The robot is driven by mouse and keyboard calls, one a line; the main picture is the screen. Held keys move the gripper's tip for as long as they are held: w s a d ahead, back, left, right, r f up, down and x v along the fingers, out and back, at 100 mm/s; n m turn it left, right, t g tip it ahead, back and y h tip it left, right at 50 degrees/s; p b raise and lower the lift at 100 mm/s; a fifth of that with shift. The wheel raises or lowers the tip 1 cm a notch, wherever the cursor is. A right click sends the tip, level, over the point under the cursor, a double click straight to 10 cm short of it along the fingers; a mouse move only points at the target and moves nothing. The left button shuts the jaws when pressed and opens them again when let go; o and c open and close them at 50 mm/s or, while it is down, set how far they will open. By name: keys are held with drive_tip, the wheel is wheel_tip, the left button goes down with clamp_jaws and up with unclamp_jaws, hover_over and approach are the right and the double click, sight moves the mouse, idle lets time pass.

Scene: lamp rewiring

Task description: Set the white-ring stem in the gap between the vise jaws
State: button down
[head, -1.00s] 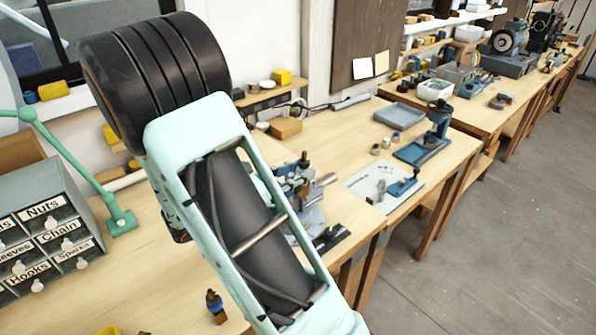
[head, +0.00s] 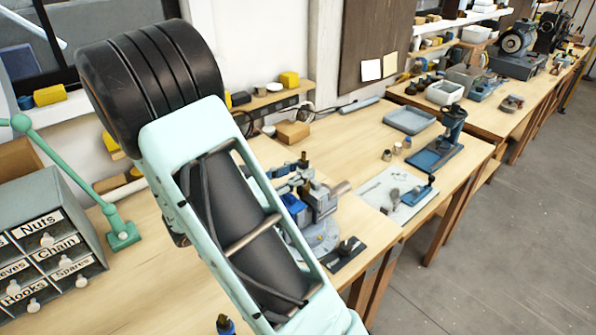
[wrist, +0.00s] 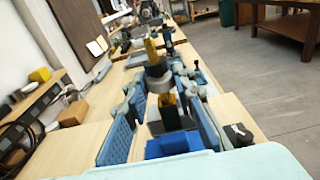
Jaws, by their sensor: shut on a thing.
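In the wrist view my gripper (wrist: 160,88) has its two blue-padded fingers closed around an upright stem (wrist: 151,48) with brass-coloured parts and a dark and grey collar. A white ring cannot be made out clearly. In the head view the stem's dark top (head: 303,158) rises just left of the vise (head: 322,204); my arm hides most of the gripper. The vise is blue-grey, on a round grey base, with a blue part at its left. In the wrist view a blue block (wrist: 175,143) shows below the stem. The jaw gap is hidden, and contact cannot be told.
A black stand (head: 345,254) lies by the bench's front edge. A pale mat (head: 398,192) with small parts, a blue press (head: 440,150) and a grey tray (head: 409,121) are farther right. Labelled drawers (head: 50,245) and a green lamp foot (head: 123,235) are at left.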

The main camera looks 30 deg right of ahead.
sight(299, 188)
drive_tip(key=shift+f+b, duration=1.45)
drive_tip(key=shift+f, duration=0.8)
drive_tip(key=shift+f, duration=0.3)
drive_tip(key=c, duration=1.5)
unclamp_jaws()
drive_tip(key=shift+c, duration=0.2)
drive_tip(key=shift+a, duration=0.1)
drive_tip(key=a, duration=0.4)
drive_tip(key=s+a, duration=0.1)
drive_tip(key=a, duration=0.3)
drive_tip(key=a+r, duration=0.1)
drive_tip(key=a, duration=0.2)
drive_tip(key=shift+s+a, duration=0.3)
drive_tip(key=shift+a, duration=0.1)
